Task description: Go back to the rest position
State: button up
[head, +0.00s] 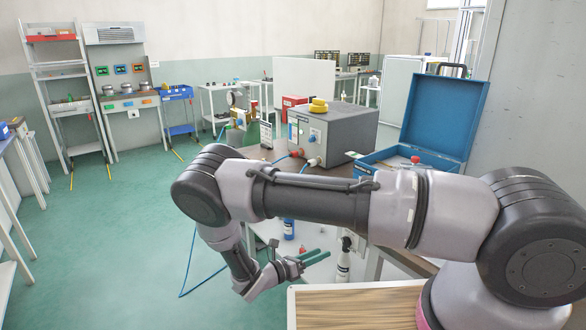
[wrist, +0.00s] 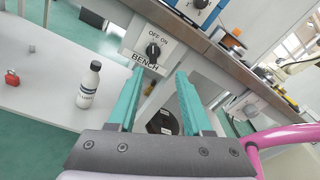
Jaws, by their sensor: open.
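My gripper (head: 316,257) hangs at the end of my bent arm, low in front of the bench. In the wrist view its two green fingers (wrist: 157,103) are apart with nothing between them. Past the fingertips is a bench switch box (wrist: 152,46) with a black knob, marked OFF, ON and BENCH, on the bench's front. The gripper looks apart from it, though the exact gap is hard to judge.
A white bottle (wrist: 89,84) and a small red padlock-like item (wrist: 12,78) are on the white lower shelf (wrist: 45,92). On the bench stand a grey machine box (head: 334,130) and an open blue case (head: 440,110). Green floor (head: 110,240) is clear at left.

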jog(key=d+r+m+g+y, duration=0.3)
jog(key=r+m, duration=0.4)
jog(key=r, duration=0.4)
jog(key=d+r+m+g+y, duration=0.2)
jog(key=r+m+g+y, duration=0.3)
jog(key=r, duration=0.5)
jog(key=d+r+m+g+y, duration=0.2)
jog(key=d+r+m, duration=0.1)
jog(key=r+m, duration=0.65)
jog(key=s+d+r+m+t+y, duration=0.3)
jog(key=s+r+m, duration=0.3)
jog(key=r, duration=0.5)
jog(key=s+d+r+m+t+y, duration=0.4)
jog(key=s+r, duration=0.5)
jog(key=r, duration=0.3)
jog(key=shift+s+d+m+t, duration=0.2)
jog(key=shift+s+m+t, duration=0.3)
jog(key=shift+m, duration=0.65)
